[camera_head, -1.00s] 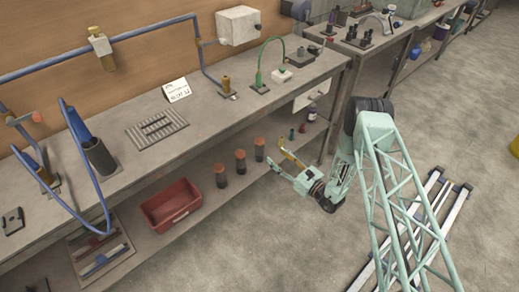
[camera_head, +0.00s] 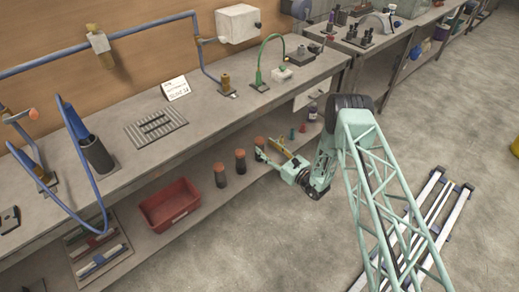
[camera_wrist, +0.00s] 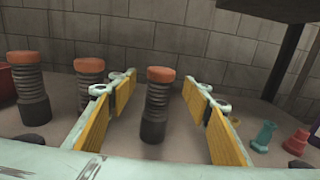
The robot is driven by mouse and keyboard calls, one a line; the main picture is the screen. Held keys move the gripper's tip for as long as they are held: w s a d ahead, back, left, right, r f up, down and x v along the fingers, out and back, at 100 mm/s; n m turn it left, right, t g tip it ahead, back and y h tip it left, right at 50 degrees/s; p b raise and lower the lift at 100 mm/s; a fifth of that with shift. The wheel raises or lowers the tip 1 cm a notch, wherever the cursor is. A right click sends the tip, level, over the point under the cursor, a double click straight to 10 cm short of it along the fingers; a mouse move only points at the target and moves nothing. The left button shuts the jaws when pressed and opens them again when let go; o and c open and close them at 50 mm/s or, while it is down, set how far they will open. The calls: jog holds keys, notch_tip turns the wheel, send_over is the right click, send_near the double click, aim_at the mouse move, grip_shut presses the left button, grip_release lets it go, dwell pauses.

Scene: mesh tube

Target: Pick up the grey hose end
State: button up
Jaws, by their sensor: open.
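Three grey ribbed hose pieces with orange caps stand upright on the lower shelf. The right-hand grey hose end (camera_wrist: 157,100) shows between my finger pads in the wrist view, upright with its dark base on the shelf. In the head view this hose end (camera_head: 259,143) is partly covered by my gripper (camera_head: 271,150). My gripper is open and empty, with yellow pads on both sides of the hose end in the wrist view (camera_wrist: 160,85). I cannot tell whether the hose is fully between the fingers or just beyond them. No contact shows.
The other hose pieces (camera_wrist: 90,85) (camera_head: 220,175) stand to the left. A red bin (camera_head: 170,205) is farther left. Small teal (camera_wrist: 263,135) and red (camera_wrist: 297,142) parts stand to the right. The bench top (camera_head: 210,130) overhangs the shelf.

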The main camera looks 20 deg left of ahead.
aim_at(259, 139)
jog(key=shift+a, duration=0.1)
dwell(0.3)
jog(key=shift+b+x, duration=0.85)
jog(key=shift+x, duration=1.7)
jog(key=shift+w+f, duration=0.1)
jog(key=shift+c, duration=0.5)
jog(key=c, duration=0.9)
notch_tip(259, 139, up, 2)
jog(key=shift+p, duration=0.4)
jog(key=shift+r+p, duration=0.4)
jog(key=shift+r, duration=0.55)
jog(key=s+d+p, duration=0.1)
jog(key=s, duration=0.4)
jog(key=s+d+p, duration=0.1)
jog(key=s, duration=0.4)
jog(key=s+d+r+p, duration=0.1)
jog(key=s+d, duration=0.1)
jog(key=s, duration=0.3)
jog(key=shift+s+d, duration=0.1)
jog(key=shift+s, duration=0.15)
